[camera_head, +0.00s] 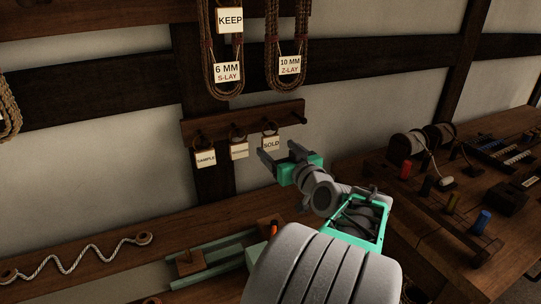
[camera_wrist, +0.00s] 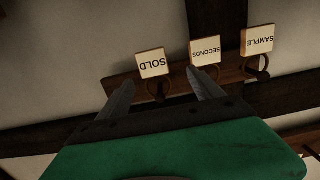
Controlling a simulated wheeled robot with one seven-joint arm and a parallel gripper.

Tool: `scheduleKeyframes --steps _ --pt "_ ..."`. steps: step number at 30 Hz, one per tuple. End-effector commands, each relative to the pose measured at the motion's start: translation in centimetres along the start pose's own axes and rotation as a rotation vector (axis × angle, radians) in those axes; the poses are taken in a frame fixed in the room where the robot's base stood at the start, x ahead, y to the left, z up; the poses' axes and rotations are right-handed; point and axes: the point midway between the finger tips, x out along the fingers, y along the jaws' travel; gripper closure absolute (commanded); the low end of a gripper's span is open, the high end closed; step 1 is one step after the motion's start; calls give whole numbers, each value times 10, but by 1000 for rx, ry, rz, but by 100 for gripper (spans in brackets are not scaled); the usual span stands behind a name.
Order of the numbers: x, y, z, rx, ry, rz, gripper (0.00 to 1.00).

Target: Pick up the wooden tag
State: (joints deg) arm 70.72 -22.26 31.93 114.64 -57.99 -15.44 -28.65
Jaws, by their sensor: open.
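Three small wooden tags with pale lettered faces hang by loops from a dark peg rail (camera_head: 225,124). They read SAMPLE (camera_head: 205,159), SECONDS (camera_head: 239,150) and SOLD (camera_head: 270,143). My gripper (camera_head: 279,152) is open and empty, close to the SOLD tag. In the wrist view the tags appear upside down. There the SOLD tag (camera_wrist: 153,63) shows between and just beyond my two fingertips (camera_wrist: 161,78). The SECONDS tag (camera_wrist: 205,51) is near the right fingertip, and the SAMPLE tag (camera_wrist: 258,40) is further right. I cannot tell whether a finger touches a tag.
Rope coils labelled 6 MM (camera_head: 228,71) and 10 MM (camera_head: 290,65) hang above the rail, with a KEEP sign (camera_head: 230,19). A bare peg (camera_head: 299,117) is at the rail's right end. A cluttered bench (camera_head: 425,205) stands right. A wavy rope (camera_head: 80,258) is mounted lower left.

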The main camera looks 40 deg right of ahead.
Motion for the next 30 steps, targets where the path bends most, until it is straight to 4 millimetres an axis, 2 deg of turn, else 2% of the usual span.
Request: scheduleKeyframes --steps 2,15,23,30 --pt "4 8 -3 2 20 12 25" --pt "72 10 -3 2 19 10 25" --pt "75 11 -2 1 19 12 25" --pt "75 11 -2 1 18 12 45"
